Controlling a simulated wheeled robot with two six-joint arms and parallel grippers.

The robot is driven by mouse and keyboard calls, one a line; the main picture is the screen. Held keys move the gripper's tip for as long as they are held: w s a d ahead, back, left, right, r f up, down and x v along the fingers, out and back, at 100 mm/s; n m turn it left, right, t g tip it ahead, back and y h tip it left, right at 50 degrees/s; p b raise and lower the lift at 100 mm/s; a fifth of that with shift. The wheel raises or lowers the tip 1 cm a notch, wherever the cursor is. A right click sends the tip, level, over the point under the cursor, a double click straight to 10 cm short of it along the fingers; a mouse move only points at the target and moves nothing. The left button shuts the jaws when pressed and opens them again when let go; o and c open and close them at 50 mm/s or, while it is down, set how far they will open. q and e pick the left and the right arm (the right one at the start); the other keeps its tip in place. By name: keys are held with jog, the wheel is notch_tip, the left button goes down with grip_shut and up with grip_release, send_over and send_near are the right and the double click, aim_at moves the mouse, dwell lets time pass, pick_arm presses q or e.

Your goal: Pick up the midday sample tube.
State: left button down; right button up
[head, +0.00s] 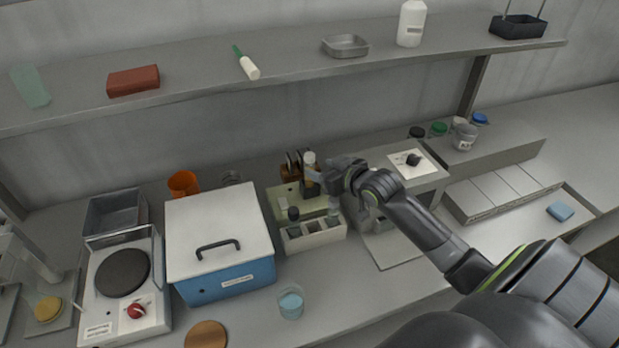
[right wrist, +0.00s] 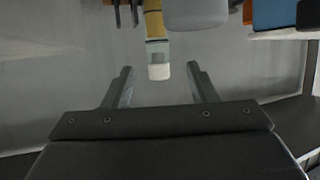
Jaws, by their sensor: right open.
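A white-capped tube (head: 309,159) stands upright at the back of the bench, just left of my right gripper (head: 322,177). In the right wrist view a tube (right wrist: 156,44) with a white cap and yellow contents lies in line with the gap between the open fingers (right wrist: 160,69). I see no grip on it. A cream rack (head: 313,238) in front holds a dark-capped tube (head: 294,214) and a greyish tube (head: 333,213). No label tells me which tube is the midday sample. My left gripper is not in view.
A blue box with a white lid (head: 218,226) stands left of the rack. A hot plate (head: 123,273) is farther left. A beaker (head: 291,303) stands in front. A shelf (head: 280,66) runs above.

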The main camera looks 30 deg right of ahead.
aim_at(313, 165)
jog(key=shift+w+f, duration=0.1)
jog(key=shift+w, duration=0.25)
jog(key=p+x, duration=0.1)
jog(key=x, duration=0.2)
jog(key=shift+w+f+p, duration=0.1)
jog(key=shift+w+p, duration=0.2)
jog(key=shift+w, duration=0.05)
jog(key=shift+w+f, duration=0.25)
jog(key=shift+w, duration=0.2)
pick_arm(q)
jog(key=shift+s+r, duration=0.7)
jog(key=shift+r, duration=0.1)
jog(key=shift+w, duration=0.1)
pick_arm(e)
grip_shut()
